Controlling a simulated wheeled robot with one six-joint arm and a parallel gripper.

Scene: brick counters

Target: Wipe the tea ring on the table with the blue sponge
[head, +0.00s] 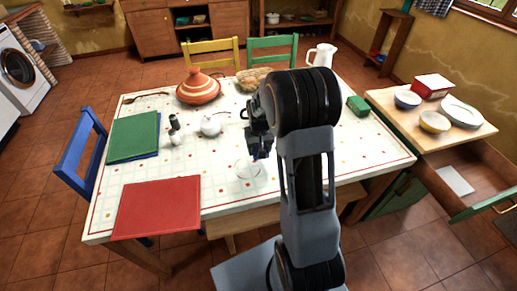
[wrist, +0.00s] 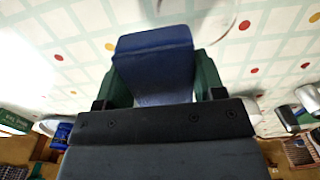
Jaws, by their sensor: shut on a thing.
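The blue sponge (wrist: 153,62) is between the green fingers of my gripper (wrist: 155,82) in the wrist view. My gripper is shut on it, low over the white dotted tablecloth. In the head view my gripper (head: 258,149) is over the middle of the table (head: 225,150), just behind and right of the tea ring (head: 248,169). The ring is a faint round mark on the cloth. My arm hides part of the table to its right. I cannot tell whether the sponge touches the cloth.
A white teapot (head: 211,125), a tagine (head: 198,88) and a bread basket (head: 254,78) stand behind and left. A red mat (head: 157,206) and a green mat (head: 133,137) lie left. A white jug (head: 322,56) and green box (head: 357,105) are right. A drawer (head: 465,180) stands open.

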